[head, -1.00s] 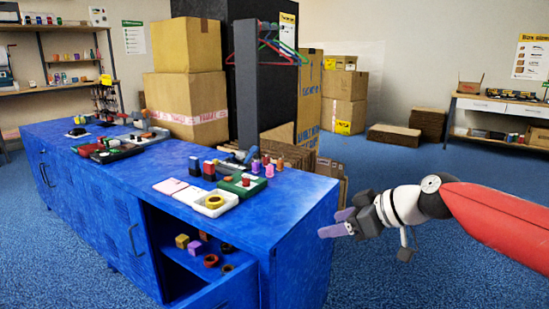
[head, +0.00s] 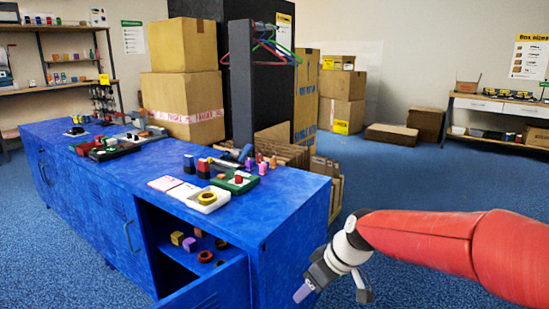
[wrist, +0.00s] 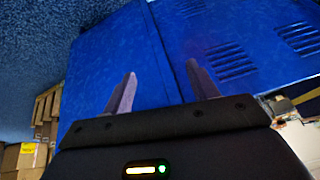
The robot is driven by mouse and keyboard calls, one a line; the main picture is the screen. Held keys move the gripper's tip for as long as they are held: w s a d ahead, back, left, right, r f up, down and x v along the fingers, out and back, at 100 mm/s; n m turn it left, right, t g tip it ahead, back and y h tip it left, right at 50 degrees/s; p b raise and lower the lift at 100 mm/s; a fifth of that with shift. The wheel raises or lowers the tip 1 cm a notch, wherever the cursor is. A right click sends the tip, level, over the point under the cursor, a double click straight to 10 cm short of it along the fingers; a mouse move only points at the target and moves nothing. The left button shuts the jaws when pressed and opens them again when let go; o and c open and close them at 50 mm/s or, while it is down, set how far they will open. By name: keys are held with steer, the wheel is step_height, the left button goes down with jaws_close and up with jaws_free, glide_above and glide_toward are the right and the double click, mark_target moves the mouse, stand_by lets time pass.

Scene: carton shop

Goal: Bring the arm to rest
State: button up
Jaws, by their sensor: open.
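My gripper (head: 305,290) hangs at the end of my red arm, low and to the right of the blue cabinet (head: 285,215) in the head view. Its purple-grey fingers point down toward the lower left. In the wrist view the two fingers (wrist: 155,85) stand apart with nothing between them, so the gripper is open and empty. Behind them the wrist view shows blue cabinet panels (wrist: 110,65) with vent slots. I cannot tell the exact gap between fingers and cabinet.
The cabinet's door (head: 215,288) stands open, with small blocks and rings inside. Trays and small parts cover the cabinet top. Flat cardboard (head: 290,155) leans behind it. Large cartons (head: 180,75) stand at the back. Blue floor (head: 400,185) to the right is clear.

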steer(key=s+f+m+h, duration=0.1)
steer(key=s+f+h, duration=0.2)
steer(key=s+f, duration=0.1)
steer(key=s+d+r+m+t+h, duration=0.1)
steer(key=s+d+r+m, duration=0.2)
steer(key=s, duration=0.4)
steer(key=s+d+r+m+t+h, duration=0.1)
steer(key=s+d+r+m, duration=0.2)
steer(key=s+r, duration=0.3)
steer(key=shift+s+d+m+t, duration=0.2)
steer(key=shift+s+m+t, duration=0.35)
steer(key=shift+s, duration=0.7)
steer(key=shift+s+d+r+m, duration=0.15)
steer(key=shift+s+d+m, duration=0.15)
steer(key=shift+s, duration=0.2)
steer(key=shift+c, duration=0.4)
